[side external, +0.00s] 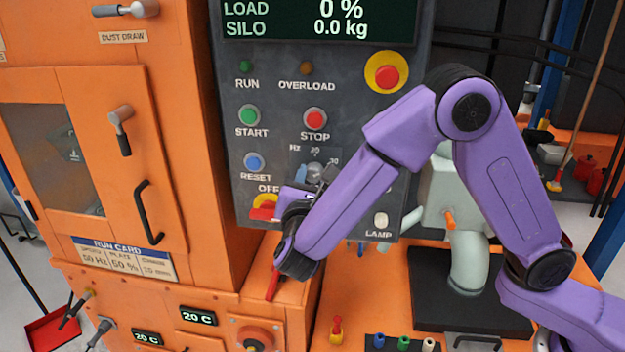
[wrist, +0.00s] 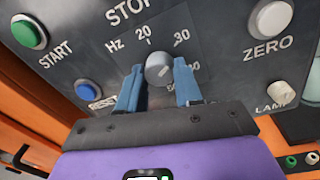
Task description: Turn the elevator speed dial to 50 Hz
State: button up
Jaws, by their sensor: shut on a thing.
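The speed dial (wrist: 158,70) is a small round grey knob on the dark control panel, below the STOP label. In the wrist view the marks Hz, 20 and 30 show around it. Lower marks at its right are partly hidden by a finger. A short pale mark shows on the knob's face, but I cannot read its exact setting. My gripper (wrist: 157,75) has its two blue fingers on either side of the knob, shut on it. In the side view the dial (side external: 315,171) is partly covered by my gripper (side external: 312,180).
Around the dial are the green START button (side external: 249,115), red STOP button (side external: 315,119), blue RESET button (side external: 254,161), a red-and-yellow OFF switch (side external: 264,208) and the white LAMP knob (side external: 381,219). The display (side external: 320,20) reads LOAD 0 %. A run card (side external: 125,258) lists 50 Hz.

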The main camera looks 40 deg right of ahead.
jog(key=shift+m, duration=0.3)
jog(key=m, duration=0.5)
jog(key=shift+m+h, duration=0.3)
jog(key=m, duration=0.6)
jog(key=shift+a+m, duration=0.1)
jog(key=shift+m, duration=0.2)
jog(key=m, duration=0.5)
jog(key=shift+m+h, duration=0.4)
jog(key=m+g, duration=0.1)
jog(key=m, duration=0.5)
jog(key=shift+m, duration=0.4)
jog(key=o, duration=1)
jog(key=shift+o, duration=0.2)
